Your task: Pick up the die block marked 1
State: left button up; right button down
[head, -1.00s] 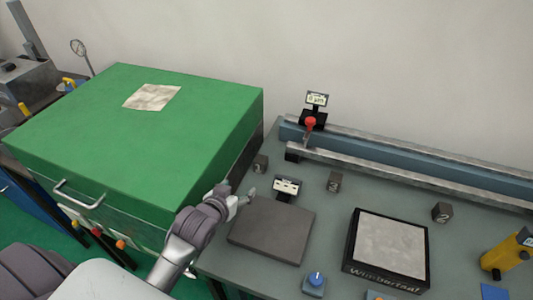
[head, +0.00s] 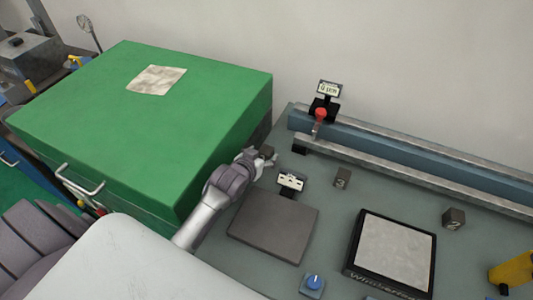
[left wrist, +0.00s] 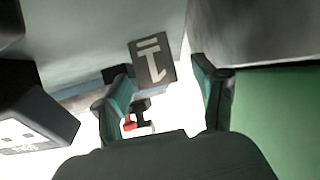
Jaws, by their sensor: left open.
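The die block marked 1 (head: 267,152) is a small dark grey cube on the bench at the right side of the green cabinet, partly hidden by my gripper in the head view. In the left wrist view the block (left wrist: 153,62) shows its pale 1 upside down, in the gap between the fingertips. My left gripper (head: 257,159) is open and close to the block. Its two fingers (left wrist: 163,92) stand apart on either side of the block's line; contact cannot be told. My right gripper is not in view.
The green cabinet (head: 150,105) stands close on the left. A small sign (head: 290,184) and a dark plate (head: 272,228) lie near the gripper. Blocks marked 3 (head: 342,178) and 2 (head: 453,219) are farther right. A rail (head: 410,170) runs along the back.

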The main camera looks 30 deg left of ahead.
aim_at(269, 149)
pick_arm(q)
jog(key=shift+w+f+p, duration=0.1)
jog(key=shift+w+p, duration=0.2)
jog(key=shift+w, duration=0.3)
jog(key=x, duration=0.4)
jog(key=shift+d+f+p, duration=0.1)
jog(key=shift+p, duration=0.25)
jog(key=shift+c, duration=1.1)
grip_shut()
jog(key=shift+r, duration=0.2)
